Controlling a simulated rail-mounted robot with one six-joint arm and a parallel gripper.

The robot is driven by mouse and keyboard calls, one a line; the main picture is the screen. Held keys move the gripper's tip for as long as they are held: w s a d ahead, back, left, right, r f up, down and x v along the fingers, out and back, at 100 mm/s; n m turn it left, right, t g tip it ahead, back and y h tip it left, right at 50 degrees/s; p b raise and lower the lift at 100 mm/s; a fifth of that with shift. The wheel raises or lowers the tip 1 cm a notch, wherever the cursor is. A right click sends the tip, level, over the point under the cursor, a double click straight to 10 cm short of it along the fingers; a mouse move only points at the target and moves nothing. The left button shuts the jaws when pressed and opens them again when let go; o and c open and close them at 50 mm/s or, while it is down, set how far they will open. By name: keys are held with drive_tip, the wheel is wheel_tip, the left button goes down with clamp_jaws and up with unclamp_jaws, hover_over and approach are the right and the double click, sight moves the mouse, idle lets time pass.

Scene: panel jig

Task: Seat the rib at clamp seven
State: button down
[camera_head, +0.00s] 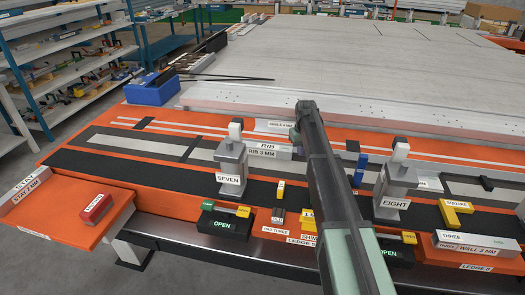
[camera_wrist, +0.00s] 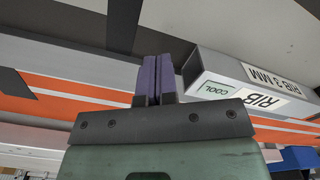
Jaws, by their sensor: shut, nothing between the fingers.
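The rib (camera_head: 270,150) is a pale grey bar labelled RIB and RIB 3 MM. It lies on the orange and black jig just behind and right of clamp seven (camera_head: 230,170), a grey post labelled SEVEN with a white top. In the wrist view the rib (camera_wrist: 225,72) is at the right, its end near the fingers, with a COOL label. My gripper (camera_wrist: 158,78) has purple fingers closed together and empty, left of the rib's end; I cannot tell if they touch it. In the head view my arm hides the gripper and perhaps the rib's right part.
Clamp eight (camera_head: 395,185) stands to the right. A black block marked OPEN (camera_head: 222,222) lies in front of clamp seven, with small labelled yellow and dark pieces beside it. A blue block (camera_head: 360,170) stands near clamp eight. A blue bin (camera_head: 152,92) sits back left. The large pale panel (camera_head: 380,65) behind is clear.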

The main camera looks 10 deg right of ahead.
drive_tip(key=shift+w+a, duration=0.35)
drive_tip(key=shift+a, duration=0.5)
idle(0.4)
idle(0.3)
drive_tip(key=shift+s+d, duration=0.2)
drive_tip(key=shift+d, duration=0.3)
drive_tip(key=shift+s+d, duration=0.15)
drive_tip(key=shift+d, duration=0.3)
wheel_tip(320, 180, up, 8)
drive_tip(key=p, duration=0.8)
drive_tip(key=s+a, duration=0.4)
drive_tip(key=s, duration=0.8)
drive_tip(key=s+a+m, duration=0.1)
drive_tip(key=s+a, duration=0.2)
drive_tip(key=s, duration=0.8)
drive_tip(key=s+a, duration=0.4)
drive_tip(key=s, duration=0.8)
drive_tip(key=shift+s+a+m, duration=0.3)
drive_tip(key=shift+a+m, duration=0.05)
drive_tip(key=shift+m, duration=0.05)
